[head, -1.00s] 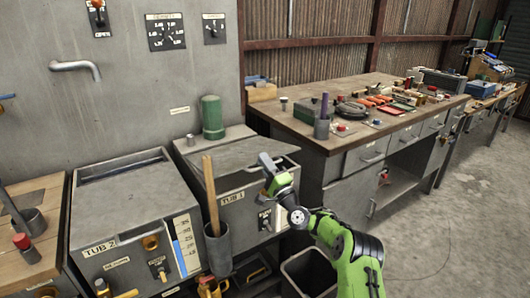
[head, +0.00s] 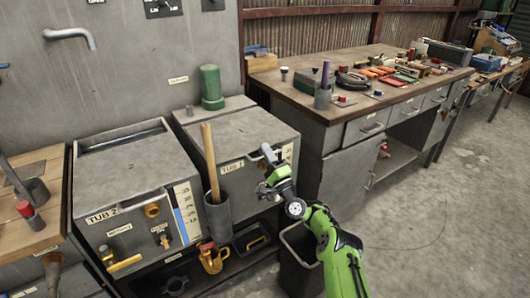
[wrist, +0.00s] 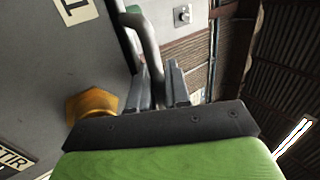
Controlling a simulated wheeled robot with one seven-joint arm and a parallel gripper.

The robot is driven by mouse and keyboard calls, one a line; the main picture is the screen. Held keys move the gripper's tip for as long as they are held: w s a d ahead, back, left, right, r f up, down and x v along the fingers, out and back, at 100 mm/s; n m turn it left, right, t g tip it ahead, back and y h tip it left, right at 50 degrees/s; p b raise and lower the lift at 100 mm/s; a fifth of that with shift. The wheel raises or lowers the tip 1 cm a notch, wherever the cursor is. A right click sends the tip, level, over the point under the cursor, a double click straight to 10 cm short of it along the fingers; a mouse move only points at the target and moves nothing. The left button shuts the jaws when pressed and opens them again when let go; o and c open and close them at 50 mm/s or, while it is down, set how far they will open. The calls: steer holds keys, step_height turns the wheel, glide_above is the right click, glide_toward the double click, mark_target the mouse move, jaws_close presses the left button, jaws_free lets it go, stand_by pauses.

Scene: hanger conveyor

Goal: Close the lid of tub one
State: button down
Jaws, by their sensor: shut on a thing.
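My gripper (head: 268,158) is at the tub's upper front right, close to the lid's front edge. In the wrist view, my gripper (wrist: 158,88) has its two grey fingers on either side of a bent grey bar handle (wrist: 150,45) and is shut on it. The fingers partly hide the handle. An orange knob (wrist: 92,104) sits left of the fingers.
Tub two (head: 128,222) stands to the left. A grey holder (head: 218,218) with a wooden stick (head: 210,160) is mounted between the tubs. A dark bin (head: 298,275) stands below my arm. A workbench (head: 345,128) with tools is at the right. Floor farther right is clear.

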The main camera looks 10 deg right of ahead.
steer(key=c, duration=1.5)
jaws_free()
steer(key=shift+d+f, duration=0.2)
steer(key=o, duration=0.3)
steer(key=shift+s+d+r, duration=0.1)
steer(key=shift+s+r, duration=0.05)
steer(key=shift+s, duration=0.1)
steer(key=shift+o, duration=0.2)
steer(key=shift+f, duration=0.2)
steer(key=shift+s+f, duration=0.15)
steer(key=shift+f, duration=0.2)
steer(key=r+p+v, duration=0.1)
steer(key=p+v, duration=0.4)
steer(key=v, duration=0.9)
steer(key=shift+s+f, duration=0.2)
steer(key=shift+s, duration=0.35)
